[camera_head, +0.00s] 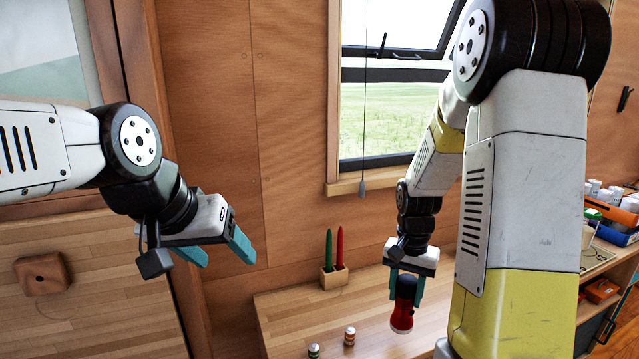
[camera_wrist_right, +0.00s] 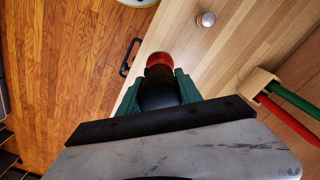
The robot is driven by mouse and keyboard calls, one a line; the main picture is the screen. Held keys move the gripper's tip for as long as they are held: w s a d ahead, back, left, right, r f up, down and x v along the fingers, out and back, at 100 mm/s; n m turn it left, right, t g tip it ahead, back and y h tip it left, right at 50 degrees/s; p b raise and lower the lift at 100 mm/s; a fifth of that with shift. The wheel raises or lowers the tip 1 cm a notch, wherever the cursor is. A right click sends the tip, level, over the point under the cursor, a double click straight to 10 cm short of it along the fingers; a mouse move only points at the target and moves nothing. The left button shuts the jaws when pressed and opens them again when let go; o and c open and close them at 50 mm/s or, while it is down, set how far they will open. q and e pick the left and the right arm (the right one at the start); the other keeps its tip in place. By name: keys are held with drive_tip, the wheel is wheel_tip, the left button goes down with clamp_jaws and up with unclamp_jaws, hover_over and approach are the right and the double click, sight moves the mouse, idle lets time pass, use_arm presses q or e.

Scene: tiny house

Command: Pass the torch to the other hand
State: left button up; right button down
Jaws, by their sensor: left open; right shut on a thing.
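The torch (camera_head: 403,304) has a black body and a red head. It hangs with its red head down in my right gripper (camera_head: 405,287), whose teal fingers are shut on its black body. In the right wrist view the torch (camera_wrist_right: 158,88) sits between the two fingers, its red end pointing away. It is held over the wooden counter, apart from it as far as I can tell. My left gripper (camera_head: 222,254) is open and empty, at the left, well apart from the torch.
A wooden holder (camera_head: 334,276) with a green and a red candle-like stick stands on the counter (camera_head: 290,310). Two small striped jars (camera_head: 350,336) stand near the front. A window (camera_head: 390,110) is behind. Bottles and boxes (camera_head: 612,210) crowd a shelf at the right.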

drive_tip(key=w+a+n, duration=0.6)
drive_tip(key=w, duration=0.4)
use_arm(q)
drive_tip(key=w+d+f+n+g+h, duration=0.2)
drive_tip(key=w+d+f+n+h, duration=0.15)
drive_tip(key=d+n, duration=0.25)
drive_tip(key=w+d+f+n+g+h, duration=0.1)
drive_tip(key=w+d+f+n+h, duration=0.1)
drive_tip(key=d+n+h, duration=0.3)
drive_tip(key=w+f+n+t, duration=0.4)
drive_tip(key=w+n, duration=0.8)
drive_tip(key=n, duration=0.2)
drive_tip(key=shift+h, duration=0.25)
drive_tip(key=x, duration=1.1)
drive_tip(key=shift+w+a+f, duration=0.1)
drive_tip(key=shift+w+f, duration=0.05)
drive_tip(key=shift+w, duration=0.25)
use_arm(e)
drive_tip(key=a+r+n, duration=0.5)
drive_tip(key=a+n, duration=0.2)
drive_tip(key=a, duration=0.4)
drive_tip(key=shift+r, duration=0.15)
